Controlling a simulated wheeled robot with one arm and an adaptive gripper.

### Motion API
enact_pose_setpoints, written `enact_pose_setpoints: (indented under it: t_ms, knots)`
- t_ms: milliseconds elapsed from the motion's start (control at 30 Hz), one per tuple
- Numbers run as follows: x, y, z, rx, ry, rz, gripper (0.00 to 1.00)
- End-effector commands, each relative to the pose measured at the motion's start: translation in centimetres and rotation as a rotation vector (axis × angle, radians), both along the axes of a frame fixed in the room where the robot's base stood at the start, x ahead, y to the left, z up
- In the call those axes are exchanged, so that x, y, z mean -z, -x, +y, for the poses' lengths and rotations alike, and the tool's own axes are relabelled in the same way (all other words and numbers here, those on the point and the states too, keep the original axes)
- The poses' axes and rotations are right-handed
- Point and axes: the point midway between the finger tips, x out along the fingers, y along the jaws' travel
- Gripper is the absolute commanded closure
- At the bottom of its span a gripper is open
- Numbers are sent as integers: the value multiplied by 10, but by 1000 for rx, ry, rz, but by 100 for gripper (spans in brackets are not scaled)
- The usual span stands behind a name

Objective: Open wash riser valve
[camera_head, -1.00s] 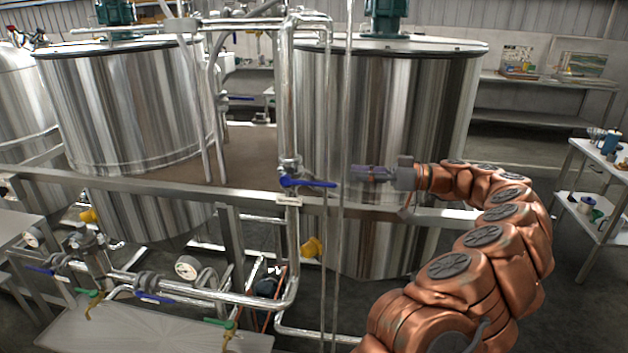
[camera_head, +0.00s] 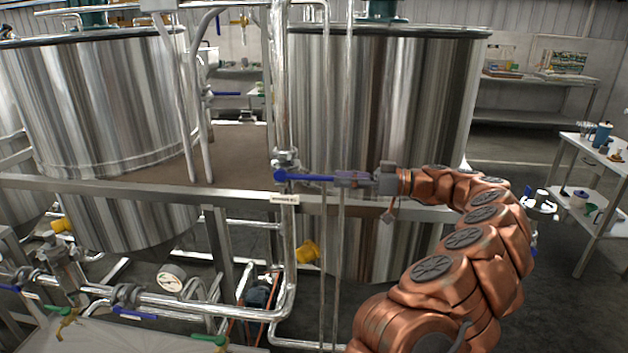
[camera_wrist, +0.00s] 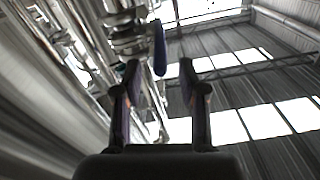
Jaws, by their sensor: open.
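The wash riser valve (camera_head: 283,164) sits on the vertical pipe in front of the right tank. Its blue lever (camera_head: 308,178) points right, across the pipe, and is roughly level. My gripper (camera_head: 338,180) is at the lever's free end, coming from the right. In the wrist view my gripper (camera_wrist: 160,74) is open, one finger on each side. The blue lever (camera_wrist: 160,48) shows just ahead of and between the fingertips, closer to the left one. I cannot tell whether a finger touches it.
A thin vertical pipe (camera_head: 345,110) runs close by my gripper. A steel frame rail (camera_head: 400,208) with a small label passes just below. Large steel tanks (camera_head: 390,110) stand behind. Lower pipes with other blue and green levers and a yellow fitting (camera_head: 307,250) lie below left.

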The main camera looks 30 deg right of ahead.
Motion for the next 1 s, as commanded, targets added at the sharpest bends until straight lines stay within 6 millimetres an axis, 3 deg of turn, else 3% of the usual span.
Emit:
enact_pose_setpoints:
  t_ms: [600, 1000]
  knots:
    - [-2, -43, 50, 0, -2, 1, 59]
    - [0, -47, 54, 4, 0, 1, 59]
